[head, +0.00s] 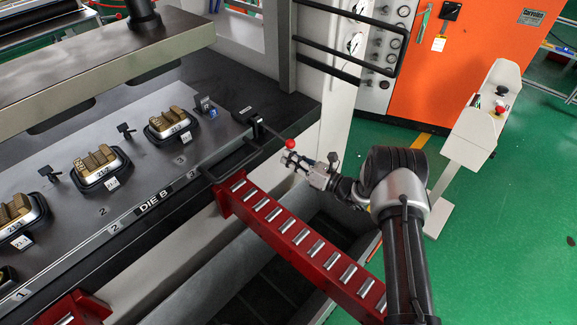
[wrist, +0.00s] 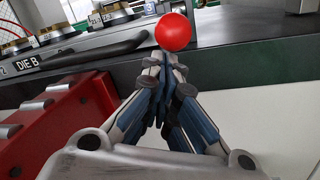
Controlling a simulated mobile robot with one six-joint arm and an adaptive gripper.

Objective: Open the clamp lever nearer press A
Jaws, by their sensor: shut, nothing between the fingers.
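A clamp lever (head: 268,131) with a red ball knob (head: 290,144) juts out from a dark clamp block at the right end of the die plate marked DIE B (head: 120,215). The red ball also shows large in the wrist view (wrist: 173,32), with most of its lever hidden behind it. My gripper (head: 287,157) is shut and empty, its fingertips just below the ball in the head view. In the wrist view the closed fingertips (wrist: 166,60) appear right under the ball; I cannot tell whether they touch it. No press A label is readable.
A red roller rail (head: 290,236) runs below my gripper, beside a black handle bar (head: 232,160) on the press edge. Several die inserts (head: 97,167) stand on the plate. A white control pedestal (head: 482,125) and an orange cabinet (head: 465,55) stand right, with green floor between.

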